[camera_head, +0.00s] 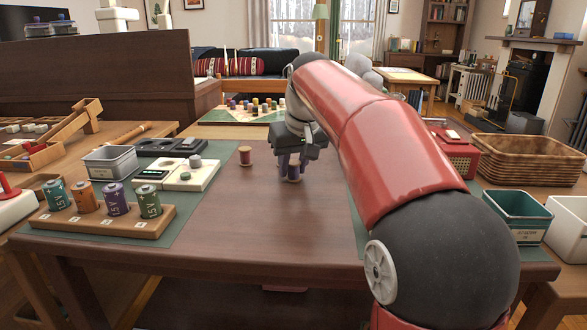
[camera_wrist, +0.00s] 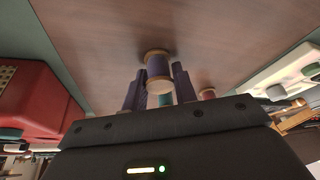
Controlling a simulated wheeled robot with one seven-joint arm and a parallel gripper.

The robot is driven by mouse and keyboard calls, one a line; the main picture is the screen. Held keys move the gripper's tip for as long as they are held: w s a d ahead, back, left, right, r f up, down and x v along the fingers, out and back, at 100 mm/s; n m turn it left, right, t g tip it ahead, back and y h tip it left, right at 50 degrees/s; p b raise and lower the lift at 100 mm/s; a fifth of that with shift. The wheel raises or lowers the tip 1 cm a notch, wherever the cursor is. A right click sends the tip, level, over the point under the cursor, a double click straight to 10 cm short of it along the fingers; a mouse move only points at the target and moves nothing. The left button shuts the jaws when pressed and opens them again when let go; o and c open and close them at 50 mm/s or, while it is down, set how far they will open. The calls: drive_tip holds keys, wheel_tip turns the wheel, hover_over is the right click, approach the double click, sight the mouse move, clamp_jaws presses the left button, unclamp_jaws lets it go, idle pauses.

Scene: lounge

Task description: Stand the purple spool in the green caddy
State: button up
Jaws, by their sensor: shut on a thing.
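The purple spool (camera_head: 293,173) is upright at the middle of the brown table, with pale wooden ends. My gripper (camera_head: 291,161) reaches down over it, and its fingers hide part of the spool. In the wrist view the purple spool (camera_wrist: 159,71) is between the two fingertips (camera_wrist: 158,84), and my gripper is shut on it. I cannot tell whether its base touches the table. The green caddy (camera_head: 516,230) is a teal-green open box at the right side of the table, well apart from my gripper. Its inner floor is partly hidden.
A reddish spool (camera_head: 245,156) stands left of my gripper. A battery rack (camera_head: 100,226), a grey bin (camera_head: 110,162) and a white device (camera_head: 190,175) are on the left. A red box (camera_head: 455,158), a wicker basket (camera_head: 520,165) and a white bin (camera_head: 568,228) are on the right. The table's front middle is clear.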

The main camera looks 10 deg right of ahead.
sight(294, 162)
wheel_tip(294, 162, up, 20)
drive_tip(key=p, duration=0.9)
drive_tip(key=shift+s, duration=0.1)
